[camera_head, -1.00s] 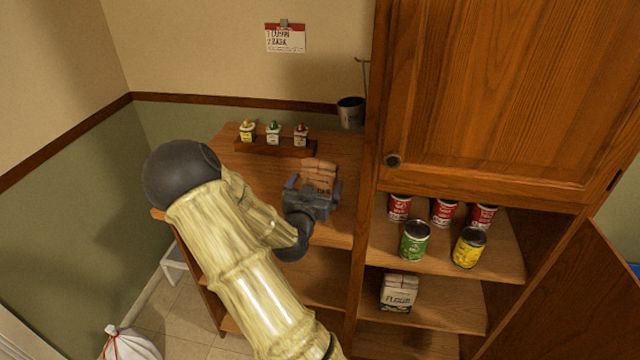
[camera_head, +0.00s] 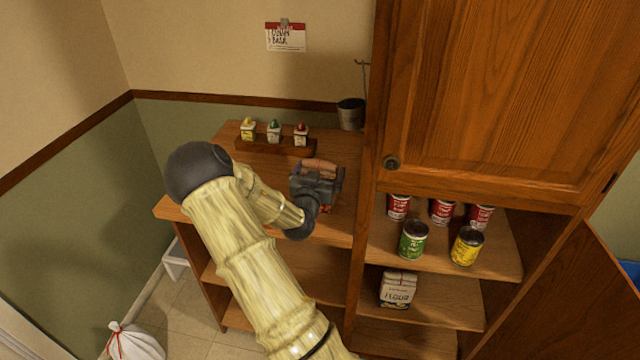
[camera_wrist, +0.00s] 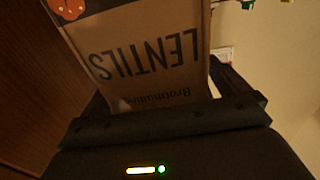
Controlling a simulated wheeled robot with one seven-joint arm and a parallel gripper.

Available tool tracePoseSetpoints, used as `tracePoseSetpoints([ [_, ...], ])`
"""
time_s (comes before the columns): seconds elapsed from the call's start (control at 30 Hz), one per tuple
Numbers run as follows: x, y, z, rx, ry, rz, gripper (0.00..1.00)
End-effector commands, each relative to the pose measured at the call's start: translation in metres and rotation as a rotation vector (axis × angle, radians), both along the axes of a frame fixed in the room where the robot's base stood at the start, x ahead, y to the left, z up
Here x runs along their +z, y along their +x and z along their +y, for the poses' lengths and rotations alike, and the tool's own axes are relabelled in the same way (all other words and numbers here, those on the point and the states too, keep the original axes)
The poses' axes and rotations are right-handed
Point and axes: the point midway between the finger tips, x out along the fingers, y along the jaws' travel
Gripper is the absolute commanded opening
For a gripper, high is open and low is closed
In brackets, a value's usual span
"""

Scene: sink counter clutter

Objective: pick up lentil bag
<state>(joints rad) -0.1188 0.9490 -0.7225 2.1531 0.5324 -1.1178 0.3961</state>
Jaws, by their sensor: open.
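The lentil bag (camera_head: 319,167) is a brown paper bag on the wooden counter top, beside the tall cabinet. In the head view my gripper covers most of it and only its top edge shows clearly. In the wrist view the bag (camera_wrist: 150,50) fills the middle, with "LENTILS" printed upside down and an orange-red picture at its corner. My gripper (camera_head: 318,182) is at the bag, its dark fingers on either side of it. The jaws are open. I cannot tell whether the fingers touch the bag.
The cabinet door (camera_head: 480,100) stands close to the right of my gripper. A rack (camera_head: 275,146) with several small bottles and a dark pot (camera_head: 351,113) are behind the bag. Several cans (camera_head: 413,240) and a flour bag (camera_head: 398,288) are on the cabinet shelves. The counter's left part is clear.

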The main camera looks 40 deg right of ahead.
Motion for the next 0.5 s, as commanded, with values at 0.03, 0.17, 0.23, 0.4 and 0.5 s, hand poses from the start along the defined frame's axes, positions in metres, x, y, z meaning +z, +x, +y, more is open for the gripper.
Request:
tracePoseSetpoints([
  [0.03,-0.0003,-0.0001,0.0002,0.0,0.0,0.0,1.0],
  [0.17,-0.0002,-0.0005,-0.0003,-0.001,0.0,0.0,1.0],
  [0.23,-0.0001,-0.0011,-0.0011,-0.003,0.0,0.0,1.0],
  [0.4,-0.0001,-0.0013,-0.0012,-0.003,0.0,0.0,0.98],
  [0.5,-0.0001,-0.0012,-0.001,-0.003,0.0,0.0,0.78],
])
